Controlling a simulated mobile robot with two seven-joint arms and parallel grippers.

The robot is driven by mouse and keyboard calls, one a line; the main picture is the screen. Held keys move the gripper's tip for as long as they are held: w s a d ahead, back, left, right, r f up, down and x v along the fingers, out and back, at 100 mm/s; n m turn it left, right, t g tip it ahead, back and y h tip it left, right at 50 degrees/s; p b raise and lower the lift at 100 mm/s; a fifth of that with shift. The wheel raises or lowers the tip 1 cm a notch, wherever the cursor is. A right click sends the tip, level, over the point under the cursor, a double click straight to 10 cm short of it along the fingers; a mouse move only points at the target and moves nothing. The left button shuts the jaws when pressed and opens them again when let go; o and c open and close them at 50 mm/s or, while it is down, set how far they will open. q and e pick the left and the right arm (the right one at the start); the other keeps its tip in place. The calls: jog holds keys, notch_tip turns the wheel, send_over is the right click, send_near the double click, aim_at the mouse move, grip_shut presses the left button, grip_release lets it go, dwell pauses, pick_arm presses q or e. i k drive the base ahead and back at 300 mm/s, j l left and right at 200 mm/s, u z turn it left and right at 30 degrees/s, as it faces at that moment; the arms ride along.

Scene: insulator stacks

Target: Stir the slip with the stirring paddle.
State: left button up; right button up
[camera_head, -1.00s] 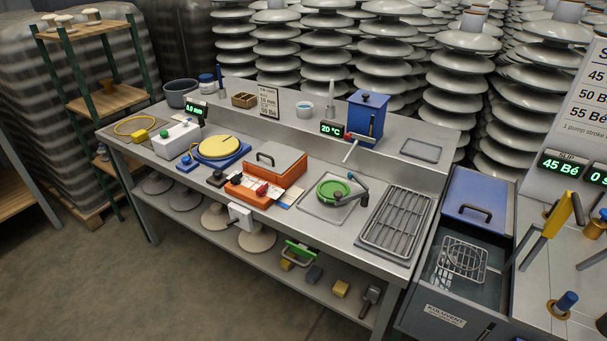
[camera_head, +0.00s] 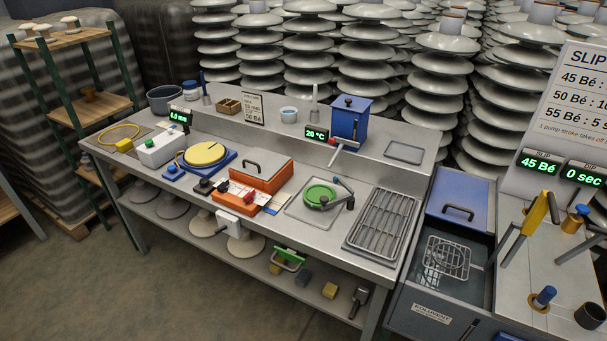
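Neither of my grippers shows in the head view. At the right stands a grey tank (camera_head: 425,312) with a blue lid (camera_head: 460,196) over its back part. Its front part is open, and a wire basket (camera_head: 446,258) sits over the dark inside. The slip's surface is hard to make out. Right of the tank, on a light top, are an upright yellow-handled lever (camera_head: 532,212) and blue-topped rods, one in an orange collar (camera_head: 573,218), one lower down (camera_head: 544,296). I cannot tell which item is the stirring paddle. A display (camera_head: 538,165) marked SLIP reads 45 Bé.
A steel bench (camera_head: 310,240) fills the middle, carrying a yellow turntable (camera_head: 203,154), an orange box (camera_head: 262,176), a green round plate (camera_head: 320,194) and a slatted rack (camera_head: 382,222). Insulator stacks (camera_head: 447,90) stand behind. The floor (camera_head: 200,300) in front is clear.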

aim_at(601, 235)
jog(key=z, duration=1.85)
